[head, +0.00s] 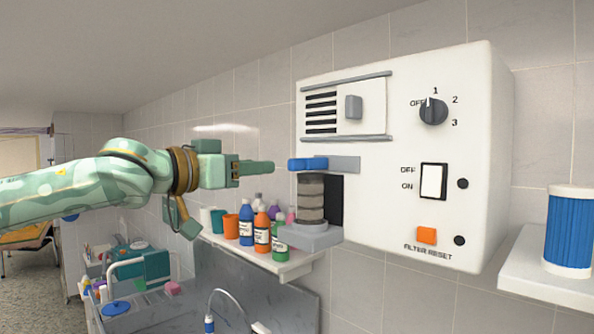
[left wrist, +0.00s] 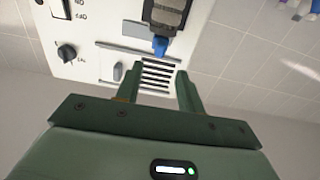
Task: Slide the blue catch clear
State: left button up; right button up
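The blue catch (head: 306,164) is a short blue handle on a grey bar (head: 345,163) on the front of the white wall unit (head: 400,225). It lies across the top of a dark banded filter cylinder (head: 311,198), which stands on a grey ledge (head: 308,237). My left gripper (head: 270,167) is level with the catch, its fingertips a little left of it and apparently not touching. In the left wrist view, the catch (left wrist: 160,45) shows beyond the gap between the two spread fingers (left wrist: 157,85). The gripper is open and empty. My right gripper is out of view.
The unit also has a vent with a grey tab (head: 353,107), a dial (head: 433,111), a rocker switch (head: 433,181) and an orange button (head: 427,235). Bottles (head: 262,231) stand on a shelf below my gripper. A blue cartridge (head: 569,232) stands on the right shelf.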

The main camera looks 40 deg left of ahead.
aim_at(289, 162)
pick_arm(q)
jog(key=w+p, duration=0.2)
jog(key=w, duration=0.1)
jog(key=w+p, duration=0.2)
jog(key=w, duration=0.1)
jog(key=w+p, duration=0.2)
jog(key=w, duration=0.1)
jog(key=shift+w+d+r+p, duration=0.2)
jog(key=shift+d+r+p, duration=0.05)
jog(key=shift+d+p, duration=0.05)
jog(key=shift+w+d+f+p, duration=0.1)
jog(key=shift+w+f+p, duration=0.15)
jog(key=shift+w, duration=0.25)
